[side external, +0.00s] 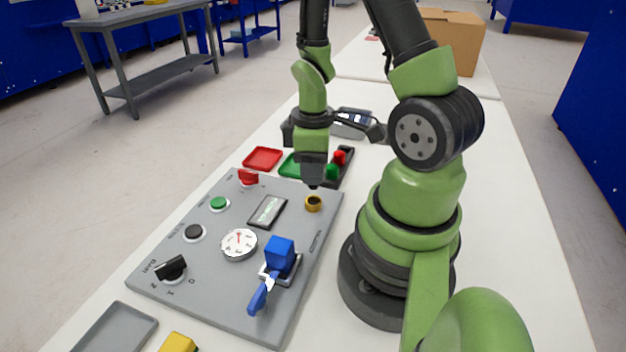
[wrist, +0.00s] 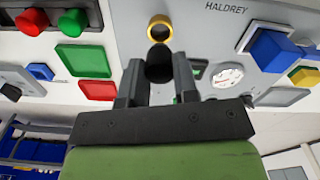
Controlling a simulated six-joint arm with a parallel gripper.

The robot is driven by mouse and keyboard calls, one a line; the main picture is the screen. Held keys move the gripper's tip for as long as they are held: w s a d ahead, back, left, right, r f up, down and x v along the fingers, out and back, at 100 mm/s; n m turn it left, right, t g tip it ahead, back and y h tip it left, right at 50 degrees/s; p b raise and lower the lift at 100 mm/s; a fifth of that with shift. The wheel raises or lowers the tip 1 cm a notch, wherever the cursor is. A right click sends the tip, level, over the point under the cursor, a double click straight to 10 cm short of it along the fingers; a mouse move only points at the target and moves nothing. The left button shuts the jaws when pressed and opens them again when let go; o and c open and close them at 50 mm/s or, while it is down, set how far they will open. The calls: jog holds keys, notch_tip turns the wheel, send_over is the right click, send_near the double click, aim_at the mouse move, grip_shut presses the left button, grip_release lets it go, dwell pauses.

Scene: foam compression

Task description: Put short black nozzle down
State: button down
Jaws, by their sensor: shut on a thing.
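The short black nozzle (wrist: 159,66) is held between the two fingers of my gripper (wrist: 157,84) in the wrist view. In the side view my gripper (side external: 313,183) points down over the far right part of the grey panel (side external: 225,275), and only a small dark tip shows below it. A brass ring (side external: 313,203) on the panel lies just below and in front of that tip. In the wrist view the brass ring (wrist: 160,29) is just beyond the nozzle's end. I cannot tell whether the nozzle touches the panel.
A black holder (side external: 346,167) with a red and a green piece stands right behind the gripper. Red (side external: 262,158) and green (side external: 290,166) trays lie behind the panel.

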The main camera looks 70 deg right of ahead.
notch_tip(320, 180, up, 5)
jog(key=shift+f, duration=0.1)
jog(key=shift+w+d+r, duration=0.15)
jog(key=shift+r, duration=0.05)
jog(key=w+d+f, duration=0.2)
jog(key=w+d, duration=0.6)
jog(key=d, duration=0.5)
notch_tip(320, 180, down, 10)
jog(key=shift+w+d, duration=0.1)
jog(key=c, duration=0.9)
grip_release()
jog(key=shift+f, duration=0.1)
